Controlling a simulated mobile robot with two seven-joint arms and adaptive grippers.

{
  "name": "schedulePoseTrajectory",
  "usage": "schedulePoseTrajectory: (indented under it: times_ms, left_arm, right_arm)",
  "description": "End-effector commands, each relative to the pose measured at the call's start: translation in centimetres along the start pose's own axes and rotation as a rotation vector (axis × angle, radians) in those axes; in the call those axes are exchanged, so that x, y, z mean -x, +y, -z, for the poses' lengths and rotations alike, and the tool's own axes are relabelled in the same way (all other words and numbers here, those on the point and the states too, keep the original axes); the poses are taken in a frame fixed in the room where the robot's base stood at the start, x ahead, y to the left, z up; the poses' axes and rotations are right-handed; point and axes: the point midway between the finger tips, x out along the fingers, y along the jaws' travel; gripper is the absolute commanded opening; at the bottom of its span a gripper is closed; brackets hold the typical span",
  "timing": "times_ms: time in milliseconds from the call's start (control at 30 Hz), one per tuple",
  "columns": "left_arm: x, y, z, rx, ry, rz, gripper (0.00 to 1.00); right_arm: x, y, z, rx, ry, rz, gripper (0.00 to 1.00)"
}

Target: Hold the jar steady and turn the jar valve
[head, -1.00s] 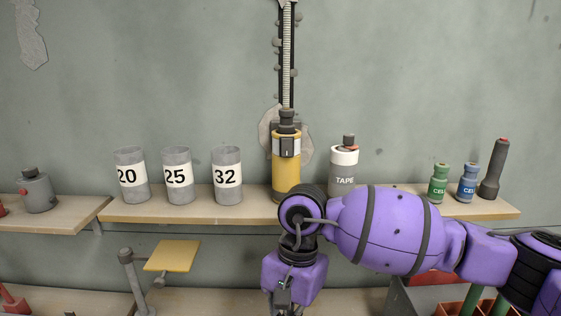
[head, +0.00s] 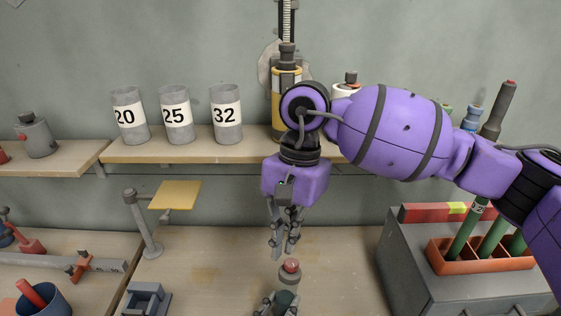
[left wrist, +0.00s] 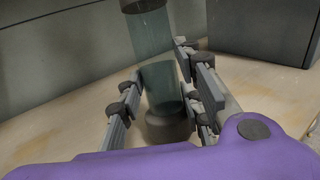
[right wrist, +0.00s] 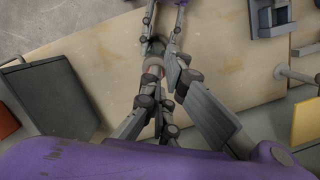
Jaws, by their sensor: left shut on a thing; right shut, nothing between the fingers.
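The jar (head: 285,298) stands on the bench at the bottom of the head view, with a red-topped valve (head: 290,266) above it. In the left wrist view its greenish glass body (left wrist: 160,78) lies between my left fingers. My left gripper (head: 277,305) is shut on the jar, partly cut off by the head view's lower edge. My right gripper (head: 283,248) points down just above the valve, shut and empty. In the right wrist view its fingers partly cover the jar top (right wrist: 152,62); I cannot tell whether they touch it.
A grey box with an orange rack (head: 485,257) of green tubes stands right of the jar. A yellow plate on a post (head: 174,195) and a grey block (head: 147,299) are to the left. The shelf (head: 190,152) behind holds numbered cups and bottles. The bench between is clear.

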Motion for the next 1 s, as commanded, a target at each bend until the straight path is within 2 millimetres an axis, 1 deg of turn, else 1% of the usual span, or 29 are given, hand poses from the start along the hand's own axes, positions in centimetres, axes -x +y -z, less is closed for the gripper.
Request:
schedulePoseTrajectory:
  times_ms: [33, 167, 300, 367, 467, 567, 800, 1000]
  left_arm:
    - [0.2, 0.1, 0.7, 0.001, 0.013, -0.004, 0.02]
    - [0.1, 0.1, 0.7, 0.001, 0.013, -0.003, 0.02]
    - [0.1, 0.1, 0.7, 0.001, 0.013, -0.003, 0.02]
    - [0.1, 0.1, 0.7, 0.001, 0.013, -0.003, 0.02]
    - [0.1, 0.0, 0.6, 0.001, 0.012, -0.003, 0.02]
    - [0.1, 0.0, 0.6, 0.002, 0.012, -0.003, 0.02]
    - [0.1, 0.0, 0.6, 0.001, 0.012, -0.003, 0.02]
    - [0.1, 0.0, 0.6, 0.002, 0.012, -0.003, 0.02]
  right_arm:
    - [-0.1, 0.0, 0.0, 0.0, -0.001, -0.001, 0.0]
    - [0.1, 0.1, 0.2, -0.001, -0.004, 0.0, 0.0]
    - [1.1, 0.9, 0.7, 0.0, -0.031, 0.002, 0.0]
    - [0.9, 0.9, 0.5, 0.003, -0.036, 0.0, 0.0]
    - [0.2, 0.8, 0.5, 0.003, -0.035, 0.0, 0.0]
    - [-0.9, 0.9, 0.4, 0.004, -0.036, -0.001, 0.0]
    - [-4.0, 0.8, 0.3, 0.004, -0.037, -0.001, 0.0]
    - [-5.5, 0.8, 0.3, 0.004, -0.035, 0.001, 0.0]
